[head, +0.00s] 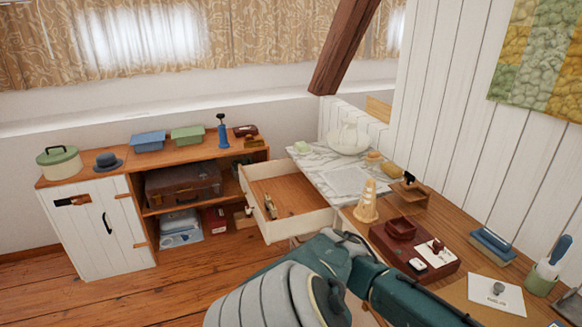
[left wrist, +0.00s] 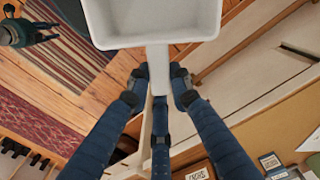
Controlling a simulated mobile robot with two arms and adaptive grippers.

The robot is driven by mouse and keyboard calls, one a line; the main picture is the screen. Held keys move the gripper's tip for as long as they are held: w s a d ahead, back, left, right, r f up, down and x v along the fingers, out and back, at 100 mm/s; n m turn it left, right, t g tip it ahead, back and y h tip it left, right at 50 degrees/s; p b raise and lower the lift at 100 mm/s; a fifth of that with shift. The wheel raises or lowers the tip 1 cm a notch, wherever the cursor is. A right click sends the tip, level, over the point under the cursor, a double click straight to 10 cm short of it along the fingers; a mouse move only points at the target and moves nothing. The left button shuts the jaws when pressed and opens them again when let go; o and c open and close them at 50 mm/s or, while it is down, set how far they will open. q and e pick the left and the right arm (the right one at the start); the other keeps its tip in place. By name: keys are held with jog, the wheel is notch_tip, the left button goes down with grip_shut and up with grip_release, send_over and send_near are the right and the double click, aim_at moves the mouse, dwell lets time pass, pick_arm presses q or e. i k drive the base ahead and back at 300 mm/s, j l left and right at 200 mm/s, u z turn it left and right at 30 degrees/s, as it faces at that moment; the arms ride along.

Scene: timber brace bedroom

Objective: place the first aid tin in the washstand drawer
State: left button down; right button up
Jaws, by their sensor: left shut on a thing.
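The washstand (head: 344,181) has a marble top, and its drawer (head: 287,188) is pulled out to the left. The drawer is mostly empty, with a small pale and brown thing (head: 271,206) against its front panel. In the left wrist view, my left gripper (left wrist: 159,84) is shut on the narrow pale handle of a white, shallow, pan-like thing (left wrist: 155,42). That view shows floor and rug around it. In the head view my arm fills the bottom centre, and I see no fingertips there. I cannot identify the first aid tin for sure.
A white bowl-like vessel (head: 348,139) stands on the marble. A low cabinet (head: 100,226) with loaded shelves stands at left. Bare floor (head: 205,275) lies before it.

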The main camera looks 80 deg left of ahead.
aim_at(285, 193)
jog(key=k+j+u, duration=0.2)
jog(key=j, duration=1.3)
jog(key=i+j+u, duration=0.2)
jog(key=j, duration=1.3)
jog(key=j+u, duration=0.2)
jog(key=j, duration=1.3)
